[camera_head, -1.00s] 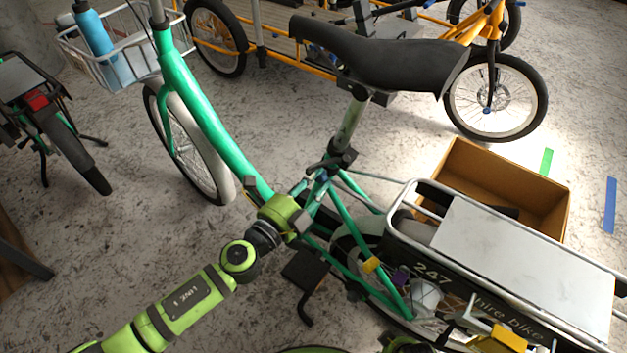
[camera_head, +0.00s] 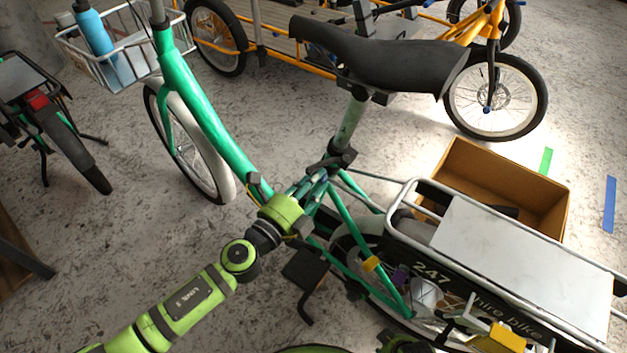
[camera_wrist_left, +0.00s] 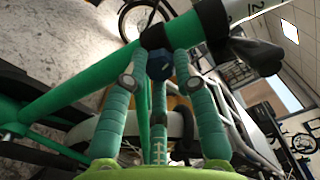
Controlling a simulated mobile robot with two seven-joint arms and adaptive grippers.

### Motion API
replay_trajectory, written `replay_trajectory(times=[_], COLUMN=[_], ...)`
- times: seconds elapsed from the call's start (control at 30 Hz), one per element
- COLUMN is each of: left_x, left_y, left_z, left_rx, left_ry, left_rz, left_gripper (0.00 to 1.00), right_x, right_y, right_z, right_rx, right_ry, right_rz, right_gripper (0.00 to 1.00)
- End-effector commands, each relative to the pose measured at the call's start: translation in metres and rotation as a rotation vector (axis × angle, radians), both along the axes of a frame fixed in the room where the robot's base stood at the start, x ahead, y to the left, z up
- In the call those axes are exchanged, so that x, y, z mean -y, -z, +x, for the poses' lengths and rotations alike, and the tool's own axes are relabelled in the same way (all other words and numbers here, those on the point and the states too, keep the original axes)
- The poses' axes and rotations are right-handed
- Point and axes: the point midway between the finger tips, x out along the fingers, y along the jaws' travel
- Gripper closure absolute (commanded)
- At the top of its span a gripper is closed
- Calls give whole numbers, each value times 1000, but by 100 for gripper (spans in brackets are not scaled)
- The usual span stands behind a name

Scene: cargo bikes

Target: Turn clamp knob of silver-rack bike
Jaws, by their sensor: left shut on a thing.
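The green bike (camera_head: 205,125) has a silver rear rack (camera_head: 403,200) with a pale flat top. Its black seat clamp (camera_head: 341,158) sits at the foot of the seat post (camera_head: 350,122); the clamp also shows in the left wrist view (camera_wrist_left: 153,38). My left gripper (camera_head: 326,174) reaches the clamp from the front left. In the left wrist view, its green fingers (camera_wrist_left: 160,74) are shut on the blue clamp knob (camera_wrist_left: 160,65), one on each side. In the head view the fingers mostly hide the knob. My right gripper cannot be made out.
The black saddle (camera_head: 385,58) overhangs the clamp. An open cardboard box (camera_head: 500,190) stands on the floor behind the rack. A yellow cargo bike (camera_head: 490,85) stands at the back, and another bike (camera_head: 60,130) at the left.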

Motion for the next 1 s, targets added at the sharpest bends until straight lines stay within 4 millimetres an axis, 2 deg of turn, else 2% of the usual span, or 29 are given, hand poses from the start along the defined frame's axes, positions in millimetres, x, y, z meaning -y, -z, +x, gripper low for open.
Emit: replay_trajectory(times=[0.03,0.07,0.1,0.13,0.57,1.0], left_x=[1,1,1,1,-4,-46], left_y=[-1,-1,-1,-1,1,0], left_z=[0,0,0,0,-6,-66], left_rx=[2,2,2,1,-3,-6], left_ry=[2,2,2,2,1,-1], left_rz=[-2,-2,-2,-3,-3,-9], left_gripper=[100,67,51,48,48,48], right_x=[0,0,0,0,-1,0], right_y=[0,0,0,0,-1,-1], right_z=[0,-1,-1,-1,-2,0], right_rx=[-1,-1,-1,-1,0,1], right_ry=[0,0,0,0,1,1], right_rz=[0,0,0,1,2,0], right_gripper=[60,60,60,60,60,60])
